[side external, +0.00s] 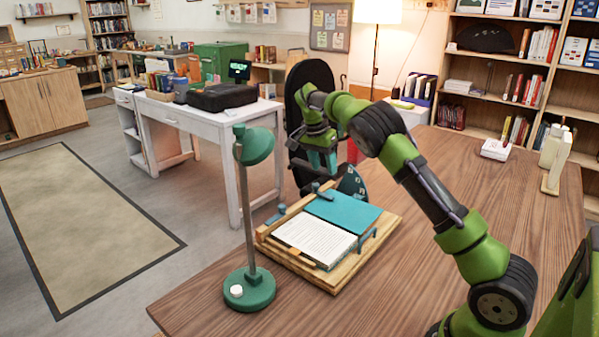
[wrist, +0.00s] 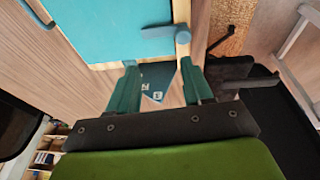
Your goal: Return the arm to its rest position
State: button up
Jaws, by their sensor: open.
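My arm is green and black and reaches over the wooden table from the right. My gripper (side external: 322,165) hangs above the far side of a wooden book stand, with its teal fingers pointing down. In the wrist view my gripper (wrist: 160,78) has its two fingers well apart and nothing is seen held between them. A dark plate with pale markings (side external: 352,184) is near the gripper; part of it shows beyond the fingers in the wrist view (wrist: 157,88). I cannot tell what it is attached to.
The wooden stand (side external: 337,284) holds an open book (side external: 316,241) with a teal side, and blue clips sit at its edges. A green lamp (side external: 250,289) stands at its left. A black chair (side external: 309,76) is behind the gripper. The table's right part is largely clear.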

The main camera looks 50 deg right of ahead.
jog(key=s+a+r+n+t+y, duration=0.1)
jog(key=s+a+r+n+t, duration=0.1)
jog(key=s+a, duration=0.6)
jog(key=s+a+r+n+t+y, duration=0.2)
jog(key=s+a+r+n+t, duration=0.1)
jog(key=s+a+n, duration=0.4)
jog(key=s+a+r+n+t+y, duration=0.1)
jog(key=s+a+r+n+t, duration=0.2)
jog(key=s+a, duration=0.8)
jog(key=shift+s+a+r+n+y, duration=0.2)
jog(key=shift+a+r+n+y, duration=0.2)
jog(key=shift+r+n, duration=0.4)
jog(key=shift+f, duration=0.1)
